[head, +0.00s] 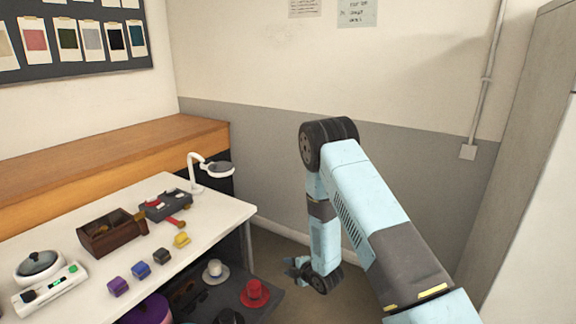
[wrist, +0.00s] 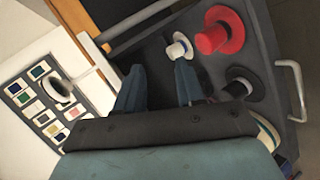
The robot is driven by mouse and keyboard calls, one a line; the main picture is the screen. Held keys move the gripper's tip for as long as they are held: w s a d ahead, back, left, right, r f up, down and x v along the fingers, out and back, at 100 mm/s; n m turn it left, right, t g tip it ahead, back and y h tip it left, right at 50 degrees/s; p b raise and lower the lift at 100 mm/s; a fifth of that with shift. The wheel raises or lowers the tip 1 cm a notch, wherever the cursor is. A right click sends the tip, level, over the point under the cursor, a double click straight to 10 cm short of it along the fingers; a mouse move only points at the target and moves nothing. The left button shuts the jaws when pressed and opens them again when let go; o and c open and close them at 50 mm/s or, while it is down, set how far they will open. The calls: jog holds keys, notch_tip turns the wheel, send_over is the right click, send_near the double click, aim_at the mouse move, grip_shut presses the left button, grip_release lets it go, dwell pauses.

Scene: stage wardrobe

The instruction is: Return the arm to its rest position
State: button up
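My arm is pale blue and dark grey. In the head view it reaches up from the lower right, bends at a black joint and hangs down. My gripper (head: 297,267) is at its lower end, in the open floor space to the right of the table and the hats. The wrist view shows the two blue fingers of my gripper (wrist: 158,80) apart, with nothing held between them. Below the fingers in that view are a dark surface and a grey bar.
A white table (head: 210,212) holds a brown box (head: 105,236), several small coloured blocks and a lamp (head: 196,172). A red hat (head: 255,293) and a white hat (head: 215,272) sit on a dark tray (wrist: 150,52) beside it. A grey cabinet (head: 525,150) stands at right.

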jog(key=w+d+r+m+h, duration=0.1)
jog(key=d+r+m+h, duration=0.4)
jog(key=r, duration=0.9)
jog(key=w+d+r+m, duration=0.1)
jog(key=d+r+m, duration=0.35)
jog(key=r, duration=0.85)
jog(key=s+d+r+m+g+h, duration=0.1)
jog(key=s+d+r+m, duration=0.1)
jog(key=s+d+r, duration=0.4)
jog(key=s+d+r+m+h, duration=0.1)
jog(key=s+d+r+m, duration=0.25)
jog(key=r, duration=0.45)
jog(key=s+d+r+m+g, duration=0.1)
jog(key=s+r+m, duration=0.1)
jog(key=s, duration=0.7)
jog(key=s+d+r+m+g, duration=0.1)
jog(key=s+r+m, duration=0.2)
jog(key=s, duration=0.7)
jog(key=s+d+r+m+g, duration=0.1)
jog(key=s+r, duration=0.4)
jog(key=s, duration=0.5)
jog(key=shift+s+d+m+h, duration=0.15)
jog(key=shift+d+m+h, duration=0.3)
jog(key=shift+m, duration=0.65)
